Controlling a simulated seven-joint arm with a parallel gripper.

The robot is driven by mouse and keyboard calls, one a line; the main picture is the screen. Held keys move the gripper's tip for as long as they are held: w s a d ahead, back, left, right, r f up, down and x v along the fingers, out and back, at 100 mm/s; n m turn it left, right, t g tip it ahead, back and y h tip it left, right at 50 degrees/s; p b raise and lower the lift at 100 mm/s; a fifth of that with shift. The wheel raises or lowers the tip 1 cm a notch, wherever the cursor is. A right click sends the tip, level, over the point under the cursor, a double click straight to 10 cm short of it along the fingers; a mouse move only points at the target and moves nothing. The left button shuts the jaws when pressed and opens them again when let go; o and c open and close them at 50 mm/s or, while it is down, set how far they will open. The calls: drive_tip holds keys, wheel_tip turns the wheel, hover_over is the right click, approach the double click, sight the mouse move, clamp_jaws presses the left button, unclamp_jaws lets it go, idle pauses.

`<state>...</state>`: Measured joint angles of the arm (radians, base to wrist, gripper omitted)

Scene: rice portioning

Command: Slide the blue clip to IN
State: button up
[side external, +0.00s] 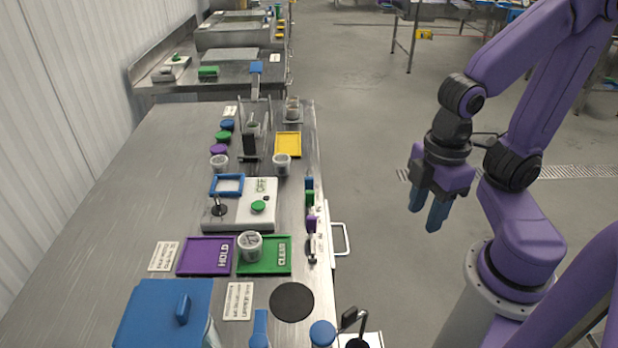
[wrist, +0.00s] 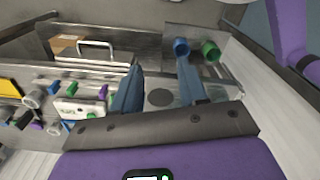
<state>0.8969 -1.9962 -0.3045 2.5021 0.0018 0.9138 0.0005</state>
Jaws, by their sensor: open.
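The blue clip (side external: 309,183) sits at the far end of a short row on the table's right edge. A green clip (side external: 310,198) and a purple clip (side external: 311,223) stand nearer in that row. The blue clip also shows in the wrist view (wrist: 54,88), left of the green and purple ones. Small marks beside the row are too small to read, so I cannot tell where IN is. My gripper (side external: 428,205) is open and empty, off the table to the right of the clips. Its two blue fingers (wrist: 160,66) are spread in the wrist view.
A metal handle (side external: 342,238) juts from the table edge near the clips. A white box with a lever and green button (side external: 240,217), a purple HOLD tray (side external: 206,257) and a green CLEAR tray (side external: 277,262) stand inward. A blue lidded bin (side external: 150,312) is in front.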

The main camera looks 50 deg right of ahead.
wheel_tip(320, 180, up, 3)
drive_tip(key=m, duration=0.4)
hover_over(309, 177)
wheel_tip(309, 177, down, 17)
drive_tip(key=shift+s+a, duration=0.1)
clamp_jaws()
